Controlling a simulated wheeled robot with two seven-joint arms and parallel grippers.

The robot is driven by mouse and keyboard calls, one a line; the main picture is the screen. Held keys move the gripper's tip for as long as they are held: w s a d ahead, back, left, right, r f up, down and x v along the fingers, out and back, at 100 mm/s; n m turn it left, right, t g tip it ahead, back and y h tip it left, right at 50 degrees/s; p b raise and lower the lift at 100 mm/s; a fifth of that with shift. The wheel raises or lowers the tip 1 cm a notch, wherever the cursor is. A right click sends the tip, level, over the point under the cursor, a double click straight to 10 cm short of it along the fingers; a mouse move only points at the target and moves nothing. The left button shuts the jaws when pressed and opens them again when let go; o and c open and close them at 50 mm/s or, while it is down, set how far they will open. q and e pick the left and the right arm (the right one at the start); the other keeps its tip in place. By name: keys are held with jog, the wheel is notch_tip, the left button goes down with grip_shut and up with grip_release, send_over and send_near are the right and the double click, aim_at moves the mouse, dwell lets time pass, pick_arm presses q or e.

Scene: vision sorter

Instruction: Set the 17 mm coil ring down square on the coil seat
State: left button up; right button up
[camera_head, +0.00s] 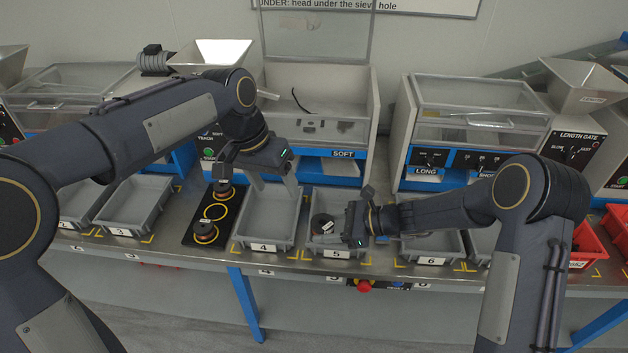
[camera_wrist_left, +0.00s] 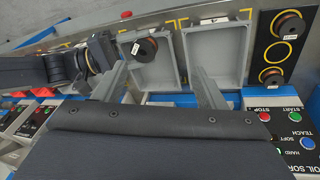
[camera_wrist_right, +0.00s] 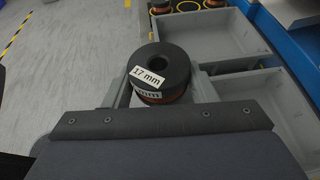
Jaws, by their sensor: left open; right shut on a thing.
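The 17 mm coil ring (camera_wrist_right: 162,72) is black with a copper-coloured band below and white labels. My right gripper (camera_wrist_right: 160,98) is shut on it. In the head view the ring (camera_head: 322,224) is above bin 5, and it also shows in the left wrist view (camera_wrist_left: 145,49). The coil seat (camera_head: 190,238) is a black plate with yellow circles, left of bin 4. Two other coils (camera_head: 205,231) (camera_head: 222,191) stand on its near and far circles; the middle circle (camera_head: 215,212) is bare. My left gripper (camera_head: 258,186) is open and empty over bin 4.
Grey bin 4 (camera_head: 265,244) lies between the seat and bin 5 (camera_head: 338,251). Bin 6 (camera_head: 432,259) is further right, and bin 3 (camera_head: 125,229) is left of the seat. Sorter machines stand behind. My left arm reaches across above the seat.

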pick_arm(q)
jog(key=m, duration=0.1)
send_over(324, 223)
jog(key=a, duration=0.3)
notch_tip(324, 223, down, 3)
jog(key=shift+m+g+y, duration=0.3)
jog(key=shift+g+y, duration=0.1)
jog(key=d+f, duration=0.1)
jog(key=f, duration=0.7)
jog(key=d+f, duration=0.1)
jog(key=f, duration=0.3)
jog(key=shift+d+f, duration=0.15)
jog(key=shift+d, duration=0.15)
jog(key=shift+c, duration=0.3)
jog(key=shift+d, duration=0.1)
jog(key=c, duration=0.7)
jog(key=shift+c, duration=1.2)
pick_arm(e)
jog(key=o, duration=1.2)
